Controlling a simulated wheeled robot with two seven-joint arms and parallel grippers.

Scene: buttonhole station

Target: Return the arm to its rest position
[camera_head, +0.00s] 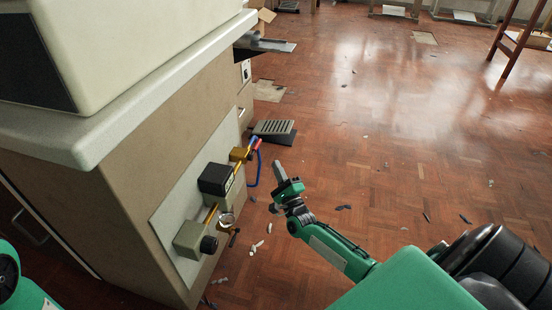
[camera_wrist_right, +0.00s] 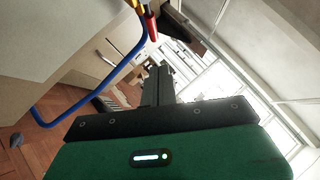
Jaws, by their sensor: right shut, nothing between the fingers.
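My right gripper (camera_head: 279,172) is in the head view, right of the station panel and a little apart from it. It is shut and empty, with its fingers pointing up in the picture. Its closed fingers also show in the right wrist view (camera_wrist_right: 158,88). The right arm reaches in from the lower right. At the lower left of the head view only a green and black part of my left arm shows; its gripper is out of sight.
The cabinet's panel (camera_head: 172,209) carries black and grey boxes and yellow pipe. A blue hose (camera_head: 254,169) with a red end hangs close left of the gripper; it also crosses the wrist view (camera_wrist_right: 84,104). A grey pedal (camera_head: 273,129) lies behind. Open, littered parquet (camera_head: 400,150) extends right.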

